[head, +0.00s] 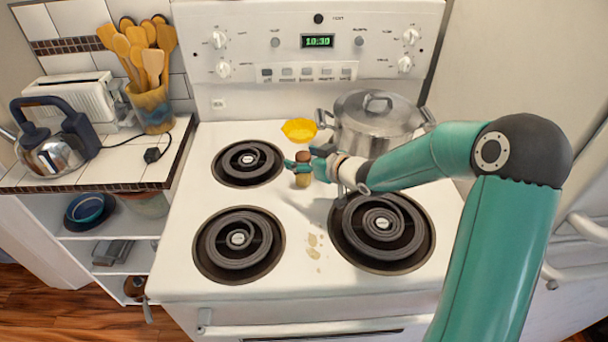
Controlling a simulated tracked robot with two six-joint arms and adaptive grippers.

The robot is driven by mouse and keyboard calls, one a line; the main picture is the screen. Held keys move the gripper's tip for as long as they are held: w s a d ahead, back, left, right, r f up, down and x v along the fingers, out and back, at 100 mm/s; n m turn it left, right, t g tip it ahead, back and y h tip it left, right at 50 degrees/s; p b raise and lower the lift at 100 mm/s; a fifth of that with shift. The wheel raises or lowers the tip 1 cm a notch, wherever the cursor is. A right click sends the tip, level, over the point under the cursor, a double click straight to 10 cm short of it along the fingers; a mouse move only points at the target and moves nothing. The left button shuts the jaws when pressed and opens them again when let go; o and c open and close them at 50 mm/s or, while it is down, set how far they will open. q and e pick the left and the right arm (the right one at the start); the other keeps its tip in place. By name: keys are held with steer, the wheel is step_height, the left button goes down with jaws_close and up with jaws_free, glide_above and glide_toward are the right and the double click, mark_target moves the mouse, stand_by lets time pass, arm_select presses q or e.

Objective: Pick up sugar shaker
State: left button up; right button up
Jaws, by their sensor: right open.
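The sugar shaker (303,180), small with a brown cap and a yellowish body, stands upright on the white stove top between the burners. My right gripper (302,166) is at the shaker, coming in from the right, with teal finger parts showing on both sides of it. The gripper is open. Whether its fingers touch the shaker cannot be told. Part of the shaker's middle is hidden by the gripper. My left gripper is not in view.
A steel pot with a lid (375,122) stands on the back right, close to my right arm. A kettle (50,150) and utensil holder (151,106) stand on the left counter.

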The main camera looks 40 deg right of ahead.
jaws_close()
stand_by(0.4)
steer(key=shift+r, duration=0.2)
